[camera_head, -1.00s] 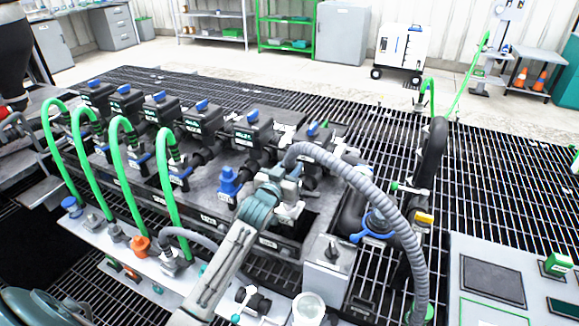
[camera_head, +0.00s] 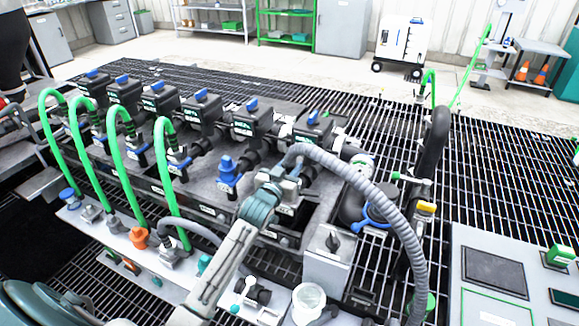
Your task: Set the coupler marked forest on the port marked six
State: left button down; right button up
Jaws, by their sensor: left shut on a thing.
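My left gripper (camera_head: 287,187) is shut on the end of a grey ribbed hose (camera_head: 368,185), at the near side of the manifold. The coupler in its jaws is mostly hidden by the gripper, and I cannot read its mark. The manifold (camera_head: 205,187) is a dark block with a row of black boxes topped by blue handles. The rightmost box (camera_head: 312,130) stands just behind my gripper; its label is too small to read. I cannot tell whether the held end touches a port. My right gripper is not in view.
A blue fitting (camera_head: 228,172) stands left of my gripper. Green hoses (camera_head: 118,160) arch over to a pale front shelf (camera_head: 130,262) with several coloured fittings, including an orange one (camera_head: 139,238). A grey switch box (camera_head: 328,257) and a white cup (camera_head: 308,300) stand at front right.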

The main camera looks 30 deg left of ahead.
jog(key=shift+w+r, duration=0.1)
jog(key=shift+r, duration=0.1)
pick_arm(q)
jog(key=c, duration=1)
grip_release()
jog(key=shift+o, duration=0.2)
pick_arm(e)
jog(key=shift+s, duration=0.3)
pick_arm(q)
jog(key=shift+f, duration=0.1)
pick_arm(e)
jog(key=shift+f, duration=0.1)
pick_arm(q)
jog(key=s+b, duration=0.1)
jog(key=s, duration=1)
jog(key=shift+d, duration=0.35)
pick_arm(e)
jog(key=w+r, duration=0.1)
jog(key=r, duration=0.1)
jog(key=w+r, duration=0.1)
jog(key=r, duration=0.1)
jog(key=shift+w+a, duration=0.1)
